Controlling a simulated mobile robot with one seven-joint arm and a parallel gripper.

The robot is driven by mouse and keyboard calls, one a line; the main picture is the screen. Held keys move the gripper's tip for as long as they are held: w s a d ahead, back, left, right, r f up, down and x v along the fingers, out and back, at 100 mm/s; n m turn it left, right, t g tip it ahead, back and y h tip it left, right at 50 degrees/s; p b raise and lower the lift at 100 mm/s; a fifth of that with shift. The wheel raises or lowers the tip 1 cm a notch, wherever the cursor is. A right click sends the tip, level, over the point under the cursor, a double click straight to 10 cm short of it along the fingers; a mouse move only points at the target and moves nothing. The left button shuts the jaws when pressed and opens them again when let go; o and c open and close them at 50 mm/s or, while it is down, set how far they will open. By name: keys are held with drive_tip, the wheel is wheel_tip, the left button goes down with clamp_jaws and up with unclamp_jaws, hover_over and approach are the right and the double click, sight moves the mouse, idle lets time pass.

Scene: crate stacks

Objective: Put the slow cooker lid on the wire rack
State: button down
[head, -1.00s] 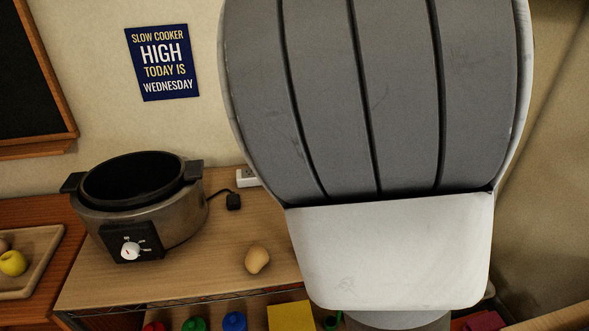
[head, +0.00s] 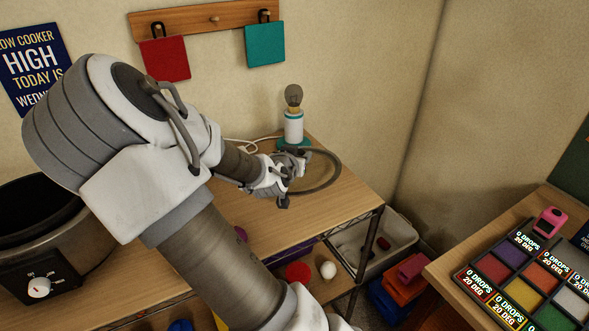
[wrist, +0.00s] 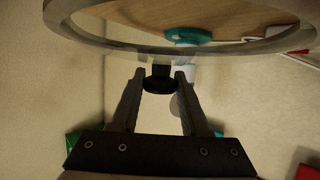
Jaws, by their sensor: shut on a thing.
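My gripper (head: 287,182) is shut on the dark knob (wrist: 158,80) of the slow cooker lid. The clear glass lid has a grey rim (head: 338,172) and is held in the air above the right part of the wooden counter; the rim arcs across the top of the wrist view (wrist: 190,56). The slow cooker (head: 78,252) stands uncovered at the left, partly behind my arm, its dial in front. The counter's front edge shows metal wire framing (head: 368,218); I cannot make out a separate wire rack.
A small lamp with a bulb (head: 293,127) on a teal base stands at the counter's back, close behind the lid. Red (head: 166,59) and teal (head: 265,44) pot holders hang above. A grey bin (head: 392,245) and a table with coloured compartments (head: 522,293) are at right.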

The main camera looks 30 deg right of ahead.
drive_tip(key=shift+w+f, duration=0.3)
drive_tip(key=shift+w, duration=0.2)
drive_tip(key=shift+f+b, duration=0.5)
drive_tip(key=shift+f, duration=1.45)
drive_tip(key=shift+f, duration=0.15)
drive_tip(key=shift+c, duration=1.9)
unclamp_jaws()
